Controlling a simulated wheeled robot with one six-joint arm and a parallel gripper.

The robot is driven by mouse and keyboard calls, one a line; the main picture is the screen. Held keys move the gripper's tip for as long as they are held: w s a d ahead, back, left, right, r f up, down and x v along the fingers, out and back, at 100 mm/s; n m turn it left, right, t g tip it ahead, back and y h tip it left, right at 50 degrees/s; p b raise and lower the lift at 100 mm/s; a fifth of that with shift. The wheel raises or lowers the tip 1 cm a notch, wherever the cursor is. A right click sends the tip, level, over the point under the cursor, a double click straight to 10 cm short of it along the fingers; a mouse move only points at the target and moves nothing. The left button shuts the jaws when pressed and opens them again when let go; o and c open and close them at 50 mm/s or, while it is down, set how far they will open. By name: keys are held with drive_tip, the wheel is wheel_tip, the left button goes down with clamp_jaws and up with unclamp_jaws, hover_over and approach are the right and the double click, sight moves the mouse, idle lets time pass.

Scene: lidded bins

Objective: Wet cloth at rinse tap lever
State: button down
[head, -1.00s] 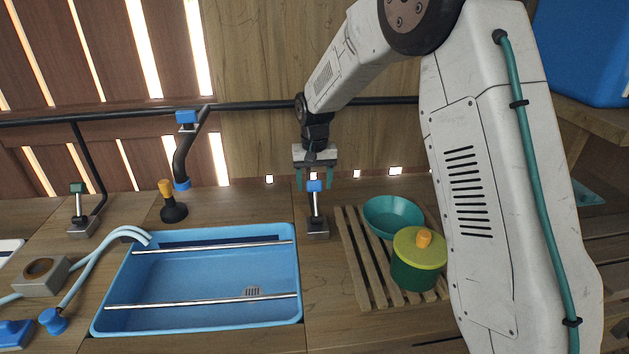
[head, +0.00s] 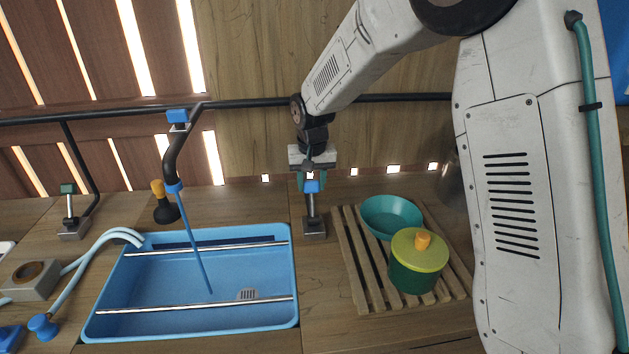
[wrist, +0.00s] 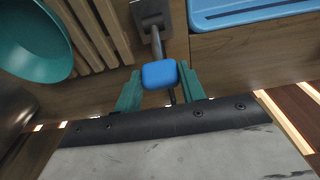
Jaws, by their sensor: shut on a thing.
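The rinse tap lever is a metal post with a blue knob (head: 312,187) on a grey base, standing right of the blue sink. My gripper (head: 311,180) is at the knob, its green fingers closed on either side of it. The wrist view shows the blue knob (wrist: 159,74) between the two fingers. The rinse tap (head: 174,150) is a dark curved spout with blue ends above the sink. A thin blue stream of water (head: 195,240) runs from it into the sink (head: 88,327). I see no cloth in these views.
A slatted wooden rack (head: 350,262) right of the lever holds a teal bowl (head: 392,216) and a green pot with a yellow-green lid (head: 418,250). Another lever with a green knob (head: 68,190) stands at the left. Two metal rails cross the sink. Pale hoses lie left of it.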

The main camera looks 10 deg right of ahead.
drive_tip(key=c, duration=0.8)
unclamp_jaws()
drive_tip(key=shift+s, duration=0.1)
drive_tip(key=shift+c, duration=0.2)
wheel_tip(320, 180, up, 8)
drive_tip(key=shift+s+f, duration=0.15)
drive_tip(key=shift+s, duration=0.3)
